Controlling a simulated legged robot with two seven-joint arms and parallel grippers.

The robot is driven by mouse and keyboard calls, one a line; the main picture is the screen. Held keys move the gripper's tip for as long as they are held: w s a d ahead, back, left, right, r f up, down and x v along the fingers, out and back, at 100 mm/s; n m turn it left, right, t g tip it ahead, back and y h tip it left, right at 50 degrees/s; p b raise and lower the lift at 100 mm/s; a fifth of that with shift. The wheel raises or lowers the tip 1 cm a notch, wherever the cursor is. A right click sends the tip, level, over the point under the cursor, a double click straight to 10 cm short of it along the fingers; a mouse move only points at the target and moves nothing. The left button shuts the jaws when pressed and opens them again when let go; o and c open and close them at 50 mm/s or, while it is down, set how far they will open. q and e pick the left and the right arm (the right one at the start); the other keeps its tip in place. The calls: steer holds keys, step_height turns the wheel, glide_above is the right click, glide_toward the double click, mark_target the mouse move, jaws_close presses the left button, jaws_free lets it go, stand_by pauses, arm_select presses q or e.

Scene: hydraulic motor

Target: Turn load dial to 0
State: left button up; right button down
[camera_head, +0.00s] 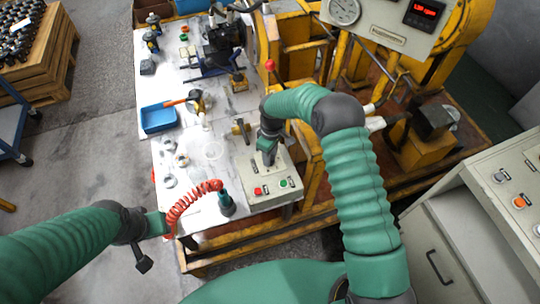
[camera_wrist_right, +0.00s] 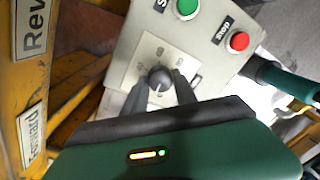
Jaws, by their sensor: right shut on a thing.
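The load dial (camera_wrist_right: 160,79) is a round dark knob on a pale square plate with printed marks, on the light control box (camera_wrist_right: 128,30). In the right wrist view my right gripper (camera_wrist_right: 160,92) has its two fingers closed on either side of the dial. In the head view the right gripper (camera_head: 268,156) reaches down onto the control box (camera_head: 285,172) and hides the dial. The dial's setting is too small to read. My left gripper (camera_head: 143,262) is at the lower left, away from the box; its finger gap is not clear.
A green button (camera_wrist_right: 187,7) and a red button (camera_wrist_right: 238,42) sit on the box beside the dial. A coiled red hose (camera_head: 195,203) lies near the box. A blue tray (camera_head: 158,119) and several tools are on the white table. Yellow machine framing (camera_head: 312,170) stands close on the right.

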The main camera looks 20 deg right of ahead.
steer(key=shift+w+r+n, duration=0.1)
steer(key=shift+w+n, duration=0.05)
steer(key=shift+n, duration=2.05)
steer(key=c, duration=1)
jaws_free()
step_height(320, 180, up, 17)
steer(key=shift+w+d+f+b, duration=0.2)
steer(key=shift+w+b, duration=0.1)
steer(key=shift+w, duration=0.1)
